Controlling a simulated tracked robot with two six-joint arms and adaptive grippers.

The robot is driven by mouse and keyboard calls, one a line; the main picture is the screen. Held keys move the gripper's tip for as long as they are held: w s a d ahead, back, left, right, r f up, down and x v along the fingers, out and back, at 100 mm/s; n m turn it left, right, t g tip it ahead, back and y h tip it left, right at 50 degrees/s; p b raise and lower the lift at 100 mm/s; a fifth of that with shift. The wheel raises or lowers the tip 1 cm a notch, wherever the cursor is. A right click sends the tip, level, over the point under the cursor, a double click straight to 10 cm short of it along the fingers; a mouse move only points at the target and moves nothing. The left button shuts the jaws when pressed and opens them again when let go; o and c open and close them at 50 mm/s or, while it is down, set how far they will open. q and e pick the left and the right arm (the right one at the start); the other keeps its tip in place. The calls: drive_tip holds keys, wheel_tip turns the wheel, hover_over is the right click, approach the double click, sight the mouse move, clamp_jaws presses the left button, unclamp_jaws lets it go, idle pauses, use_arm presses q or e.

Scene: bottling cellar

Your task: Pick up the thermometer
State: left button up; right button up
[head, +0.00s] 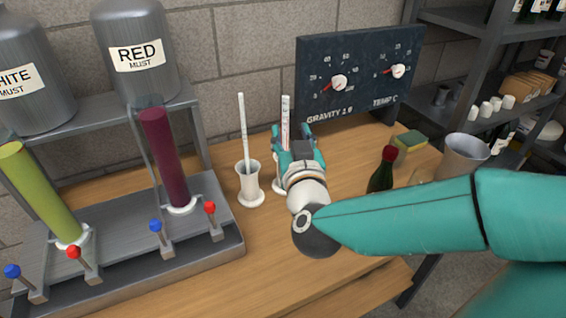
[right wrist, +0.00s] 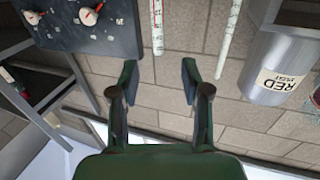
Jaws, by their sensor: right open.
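A thin white rod with a scale and red marks, which looks like the thermometer (head: 286,112), stands upright behind my right gripper in the head view. Its lower part and most of its white holder (head: 277,184) are hidden by the gripper. My right gripper (head: 291,131) is open and empty. A second pale rod (head: 243,130) leans in a white cup (head: 250,186) to the left. My left gripper is out of view.
A dark dial panel (head: 358,75) stands behind on the wooden bench (head: 345,160). A dark green bottle (head: 382,170), a sponge (head: 409,146) and a metal pail (head: 465,155) are at right. A filling rack (head: 125,245) with coloured tubes and levers stands left.

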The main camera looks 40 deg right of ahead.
sight(286, 110)
drive_tip(key=p+x, duration=0.4)
drive_tip(key=x, duration=0.1)
drive_tip(key=shift+w+d, duration=0.15)
drive_tip(key=shift+d, duration=0.05)
drive_tip(key=shift+p+x, duration=0.95)
drive_tip(key=shift+x, duration=1.85)
drive_tip(key=shift+d, duration=0.1)
drive_tip(key=shift+c, duration=0.2)
clamp_jaws()
